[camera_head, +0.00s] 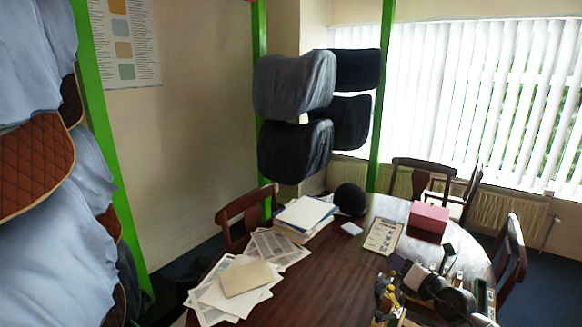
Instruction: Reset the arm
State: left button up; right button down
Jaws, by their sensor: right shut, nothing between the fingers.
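My right gripper (402,266) is at the lower right, small and dark, over the right part of the table. It is shut with nothing held. My right arm comes up from the bottom edge behind it. My left gripper is not in view.
Chairs (246,212) surround the table.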

jog(key=s+d+r+m+t+h, duration=0.1)
jog(key=s+r+m+t+h, duration=0.3)
jog(key=r+m+h, duration=0.45)
jog(key=s+r+m+t+h, duration=0.3)
jog(key=r+m+t+h, duration=0.15)
jog(key=r+m, duration=0.6)
jog(key=s+a+f+m+g+y, duration=0.25)
jog(key=s+f+m+g, duration=0.55)
jog(key=s+f, duration=1.55)
jog(key=s+a+f+m+g+y, duration=0.2)
jog(key=s+a+f+m+g, duration=0.25)
jog(key=s+f+g, duration=1.4)
jog(key=s+r+t+p, duration=0.2)
jog(key=r+t+p, duration=0.1)
jog(key=r+p, duration=0.7)
jog(key=s+r+t+p, duration=0.2)
jog(key=r+p, duration=0.8)
jog(key=p, duration=0.5)
jog(key=shift+s+d+t+p, duration=0.3)
jog(key=shift+s+t, duration=0.1)
jog(key=shift+s, duration=0.15)
